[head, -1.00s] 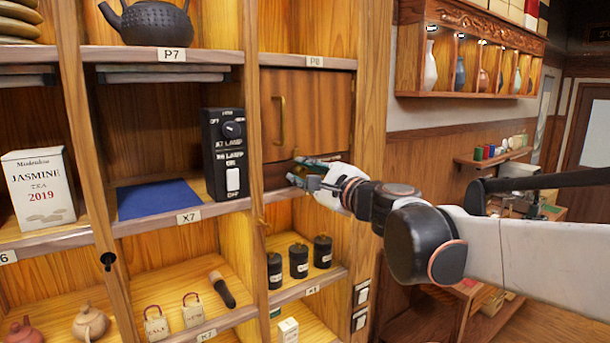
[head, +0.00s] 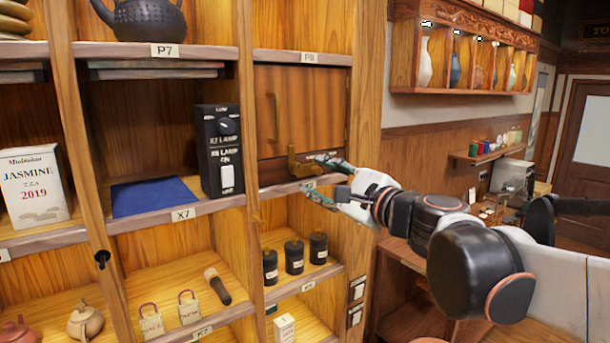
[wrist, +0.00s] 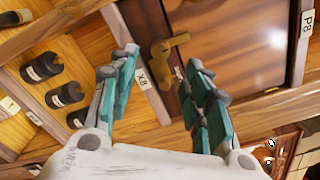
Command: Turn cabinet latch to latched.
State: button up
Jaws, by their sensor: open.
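The brass cabinet latch (head: 293,160) is at the lower edge of the brown cabinet door (head: 312,105). In the wrist view the latch (wrist: 161,54) shows a round hub and a short lever that points toward the P8 label side, roughly upright in the head view. My gripper (head: 312,175) is open and empty, just right of and slightly below the latch. In the wrist view the teal fingers of my gripper (wrist: 163,58) are spread, with the latch seen beyond and between their tips. I see no clear contact. The door looks closed.
A black lamp switch box (head: 221,150) stands left of the door. A vertical door handle (head: 275,117) is above the latch. Black canisters (head: 294,256) stand on the shelf below. A wooden post (head: 365,130) borders the cabinet on the right.

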jog(key=v, duration=0.3)
jog(key=shift+s+d, duration=0.2)
jog(key=shift+s, duration=0.1)
jog(key=s+f+n+g+h+b, duration=0.1)
jog(key=s+f+n+g+b, duration=0.25)
jog(key=f, duration=0.65)
jog(key=s+f+n+h+b, duration=0.1)
jog(key=s+f+n+b, duration=0.25)
jog(key=f+b, duration=0.4)
jog(key=s+f+n+g+h+b, duration=0.1)
jog(key=s+f+n+g+b, duration=0.2)
jog(key=f, duration=0.8)
jog(key=s+d+f+n+h+b, duration=0.2)
jog(key=s+d+f+b, duration=0.1)
jog(key=f, duration=0.5)
jog(key=s+d+f+n+g+h+b, duration=0.1)
jog(key=s+d+f+n+h+b, duration=0.1)
jog(key=f, duration=0.7)
jog(key=s+d+f+n+h+b, duration=0.3)
jog(key=s+d+f+b, duration=0.3)
jog(key=d+f+b, duration=0.2)
jog(key=shift+s+f+n+b, duration=0.2)
jog(key=shift+f+n+b, duration=0.2)
jog(key=shift+n+b, duration=0.15)
